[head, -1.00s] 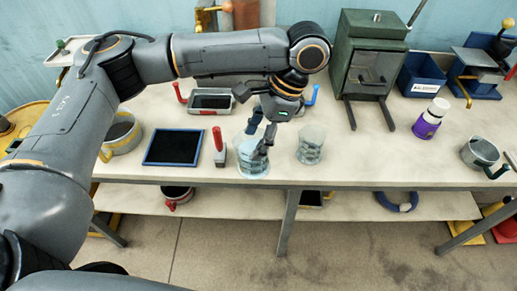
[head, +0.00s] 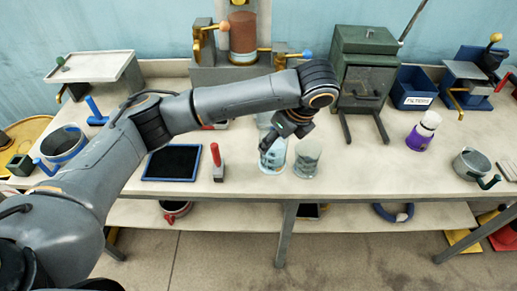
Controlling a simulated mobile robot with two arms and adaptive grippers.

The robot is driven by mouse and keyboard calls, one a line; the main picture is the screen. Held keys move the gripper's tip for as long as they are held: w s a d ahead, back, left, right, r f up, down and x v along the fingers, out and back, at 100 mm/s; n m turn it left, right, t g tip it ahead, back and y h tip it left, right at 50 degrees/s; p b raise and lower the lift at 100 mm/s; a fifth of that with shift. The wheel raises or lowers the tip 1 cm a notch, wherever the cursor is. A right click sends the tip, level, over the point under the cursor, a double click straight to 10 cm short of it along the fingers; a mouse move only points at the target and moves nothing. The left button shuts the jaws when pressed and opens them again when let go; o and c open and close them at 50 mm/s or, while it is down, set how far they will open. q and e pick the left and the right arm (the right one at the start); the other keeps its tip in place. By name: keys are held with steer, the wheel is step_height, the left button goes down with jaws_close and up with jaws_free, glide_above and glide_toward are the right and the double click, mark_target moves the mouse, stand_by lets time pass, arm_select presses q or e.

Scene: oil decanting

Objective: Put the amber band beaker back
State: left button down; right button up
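Two clear glass beakers stand out near the front of the bench, close together. The left beaker (head: 272,160) is at my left gripper (head: 268,143), whose dark fingers are on its upper part and appear closed on it. The right beaker (head: 307,158) is just beside it, with a narrow gap or light contact; I cannot tell which. An amber band cannot be made out on either one at this size. Whether the left beaker is clear of the bench top is also unclear. My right gripper is not in view.
A green box furnace (head: 365,70), a filters bin (head: 414,88), a purple bottle (head: 423,130) and a metal pot (head: 472,164) are to the right.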

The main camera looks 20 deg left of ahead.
arm_select(q)
steer(key=w+a+f+p, duration=0.1)
steer(key=w+a+f, duration=0.4)
steer(key=f, duration=0.5)
steer(key=shift+w+a+f, duration=0.15)
steer(key=shift+a, duration=0.3)
steer(key=shift+c, duration=1.9)
jaws_free()
steer(key=shift+f, duration=0.1)
